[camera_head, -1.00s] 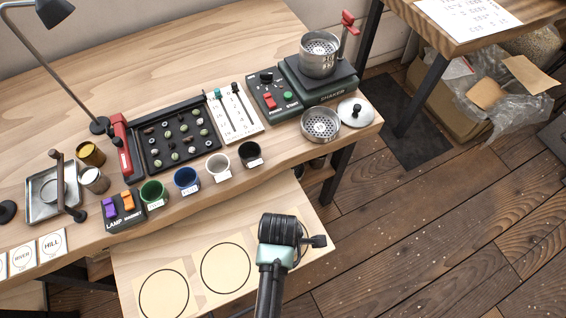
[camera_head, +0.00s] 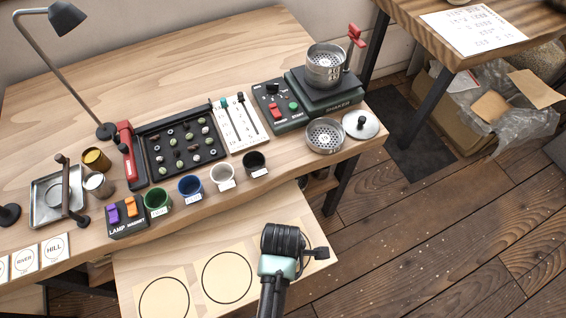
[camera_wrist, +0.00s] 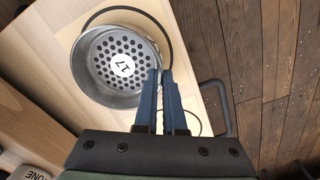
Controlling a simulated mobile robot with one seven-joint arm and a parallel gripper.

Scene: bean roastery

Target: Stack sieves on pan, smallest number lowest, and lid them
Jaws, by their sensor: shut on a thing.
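A steel sieve marked 17 (camera_wrist: 112,68) with a perforated floor shows in the wrist view. My gripper (camera_wrist: 162,82) is shut on its right rim. In the head view my gripper (camera_head: 284,240) is over the lower board and hides this sieve. I cannot tell whether the sieve touches the board. A steel stack (camera_head: 326,66) with a perforated top stands on the shaker (camera_head: 322,97); its pan and any number cannot be made out. Another perforated sieve (camera_head: 325,136) stands on the bench in front of the shaker. The lid (camera_head: 361,125) with a black knob lies right of it.
The lower board (camera_head: 190,262) has printed circles (camera_head: 227,277), two of them visibly empty. Several cups (camera_head: 190,187), a bean tray (camera_head: 181,150) and a slider panel (camera_head: 238,122) line the bench. A red-handled lever (camera_head: 355,36) rises beside the stack. A papered table is at upper right.

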